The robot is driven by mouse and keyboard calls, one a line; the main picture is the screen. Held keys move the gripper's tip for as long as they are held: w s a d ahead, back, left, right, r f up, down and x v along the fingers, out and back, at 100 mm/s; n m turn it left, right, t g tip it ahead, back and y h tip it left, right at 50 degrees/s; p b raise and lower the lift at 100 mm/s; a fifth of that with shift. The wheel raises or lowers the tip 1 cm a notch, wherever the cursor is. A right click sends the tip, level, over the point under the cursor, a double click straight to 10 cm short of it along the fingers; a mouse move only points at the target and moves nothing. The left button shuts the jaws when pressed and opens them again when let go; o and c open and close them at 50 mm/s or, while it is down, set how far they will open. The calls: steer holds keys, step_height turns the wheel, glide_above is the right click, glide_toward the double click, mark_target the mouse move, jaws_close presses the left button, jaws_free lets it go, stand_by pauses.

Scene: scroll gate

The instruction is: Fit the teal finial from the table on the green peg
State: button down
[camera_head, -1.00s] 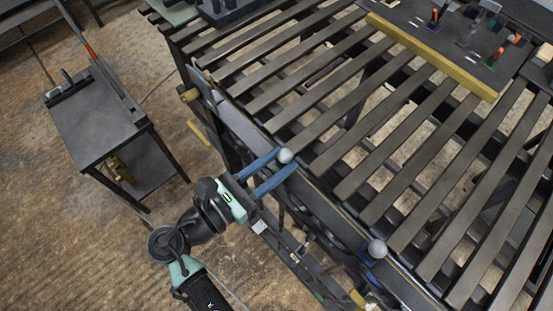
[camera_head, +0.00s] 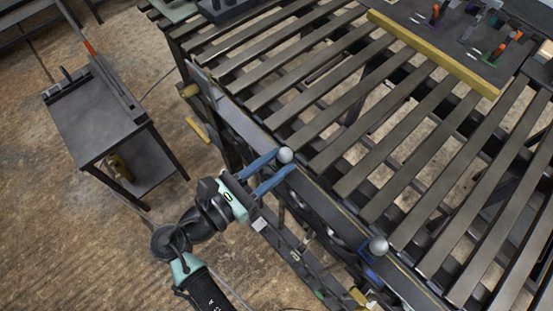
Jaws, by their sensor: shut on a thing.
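My gripper (camera_head: 277,168), with two blue fingers, is shut on a pale grey ball-topped finial (camera_head: 285,155) at the near edge of the slatted table. The ball sits between the fingertips. No teal shows on it from here; its lower part is hidden by the fingers and the frame. A small green spot (camera_head: 320,294) shows low on the rail near the bottom of the picture; I cannot tell whether it is the green peg. Whether the held finial touches anything beneath it is also unclear.
A second grey ball (camera_head: 379,245) stands on a blue base along the same edge, to the lower right. A yellow bar (camera_head: 432,55) lies across the slats before a dark board with several coloured items. A small dark side table (camera_head: 98,118) stands at left on open floor.

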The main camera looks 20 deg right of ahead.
steer(key=shift+c, duration=2.4)
jaws_free()
steer(key=shift+f, duration=0.1)
steer(key=shift+a, duration=0.1)
steer(key=b+v, duration=0.3)
steer(key=v, duration=0.9)
steer(key=shift+s+a, duration=0.2)
steer(key=shift+a, duration=0.1)
